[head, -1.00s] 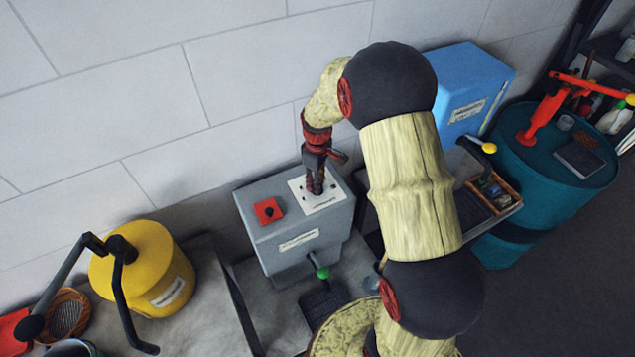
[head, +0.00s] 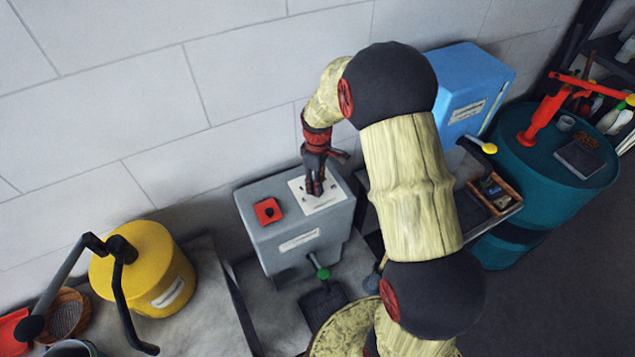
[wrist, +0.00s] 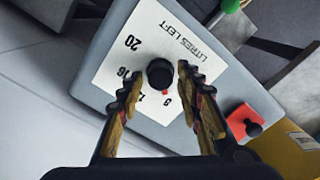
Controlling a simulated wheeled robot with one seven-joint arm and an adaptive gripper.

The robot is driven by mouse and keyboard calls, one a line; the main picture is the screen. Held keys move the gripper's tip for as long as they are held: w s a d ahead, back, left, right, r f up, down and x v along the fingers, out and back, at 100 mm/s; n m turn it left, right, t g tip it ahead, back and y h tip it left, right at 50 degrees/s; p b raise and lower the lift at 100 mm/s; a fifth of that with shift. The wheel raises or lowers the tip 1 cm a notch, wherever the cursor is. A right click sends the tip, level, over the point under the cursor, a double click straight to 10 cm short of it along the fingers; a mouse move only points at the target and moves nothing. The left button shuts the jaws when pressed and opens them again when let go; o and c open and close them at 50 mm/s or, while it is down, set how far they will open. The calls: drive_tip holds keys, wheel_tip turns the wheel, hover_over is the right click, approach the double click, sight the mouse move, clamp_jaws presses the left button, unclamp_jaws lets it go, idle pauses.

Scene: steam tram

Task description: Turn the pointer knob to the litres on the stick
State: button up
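The black pointer knob (wrist: 160,73) sits on a white dial plate (wrist: 105,78) printed "LITRES LEFT", with 20 and 16 readable and further figures partly hidden. A small red mark on the knob points toward the lower figures, close to the 8. The plate also shows on top of the grey box in the head view (head: 330,196). My gripper (wrist: 160,80) is open, its two fingertips on either side of the knob with gaps visible. In the head view my gripper (head: 315,188) points down over the plate and hides the knob. I cannot identify a measuring stick.
A red plate with a black knob (head: 268,211) is beside the dial on the grey box (head: 280,255). A green-tipped lever (head: 322,273) sticks out in front. A yellow drum with a crank (head: 150,270) stands left, a blue box (head: 470,85) and teal barrel (head: 555,165) right.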

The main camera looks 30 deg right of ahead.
drive_tip(key=shift+o, duration=0.7)
wheel_tip(320, 180, up, 12)
idle(0.6)
